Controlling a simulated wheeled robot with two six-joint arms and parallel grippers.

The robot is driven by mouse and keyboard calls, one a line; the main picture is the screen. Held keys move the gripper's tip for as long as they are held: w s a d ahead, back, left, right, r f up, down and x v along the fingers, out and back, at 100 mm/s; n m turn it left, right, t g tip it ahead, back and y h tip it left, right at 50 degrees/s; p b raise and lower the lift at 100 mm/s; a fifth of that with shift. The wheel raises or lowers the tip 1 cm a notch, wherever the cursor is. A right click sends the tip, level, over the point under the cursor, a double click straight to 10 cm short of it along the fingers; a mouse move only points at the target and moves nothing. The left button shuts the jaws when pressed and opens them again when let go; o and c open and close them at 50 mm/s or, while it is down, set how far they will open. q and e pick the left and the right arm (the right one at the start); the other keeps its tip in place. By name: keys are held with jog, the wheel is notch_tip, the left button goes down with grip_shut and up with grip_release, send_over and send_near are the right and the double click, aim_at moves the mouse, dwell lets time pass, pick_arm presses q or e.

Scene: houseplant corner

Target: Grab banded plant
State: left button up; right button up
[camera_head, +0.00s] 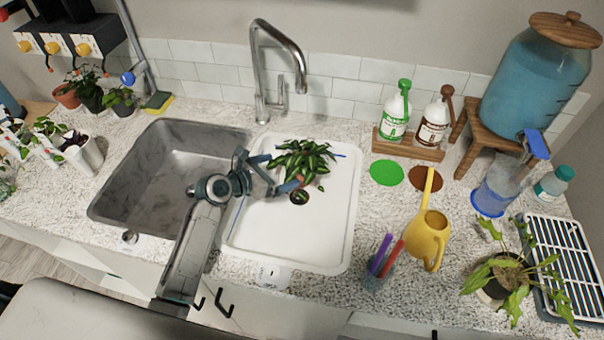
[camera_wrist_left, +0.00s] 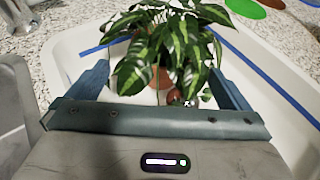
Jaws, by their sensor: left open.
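A potted plant (camera_head: 302,157) with dark green leaves striped pale yellow-green stands in the white basin of the sink. It also shows in the left wrist view (camera_wrist_left: 172,45), where its terracotta pot (camera_wrist_left: 160,78) is partly covered by leaves. My left gripper (camera_head: 276,173) is open at the plant's left side. In the left wrist view its two blue fingers stand apart, one to each side of the pot. I cannot tell whether either finger touches it. My right gripper is not in view.
The white basin (camera_head: 335,235) has a raised rim and a drain (camera_head: 299,197). The steel basin (camera_head: 165,185) lies left, the faucet (camera_head: 258,85) behind. A yellow watering can (camera_head: 428,235), a cup of pens (camera_head: 377,277) and another plant (camera_head: 505,275) stand right.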

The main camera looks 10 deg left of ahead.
aim_at(289, 170)
pick_arm(q)
jog(key=x, duration=0.4)
jog(key=shift+r, duration=0.1)
jog(key=shift+w+d, duration=0.1)
jog(key=shift+d, duration=0.05)
jog(key=shift+w+d+p, duration=0.2)
jog(key=shift+p, duration=0.25)
jog(key=p+x, duration=0.1)
jog(key=x, duration=0.2)
jog(key=shift+w+d+f, duration=0.1)
jog(key=shift+d+f, duration=0.15)
jog(key=shift+w+d+f, duration=0.2)
jog(key=shift+w+f, duration=0.05)
jog(key=c, duration=0.6)
jog(key=shift+r, duration=0.1)
jog(key=c, duration=0.6)
jog(key=shift+c, duration=0.2)
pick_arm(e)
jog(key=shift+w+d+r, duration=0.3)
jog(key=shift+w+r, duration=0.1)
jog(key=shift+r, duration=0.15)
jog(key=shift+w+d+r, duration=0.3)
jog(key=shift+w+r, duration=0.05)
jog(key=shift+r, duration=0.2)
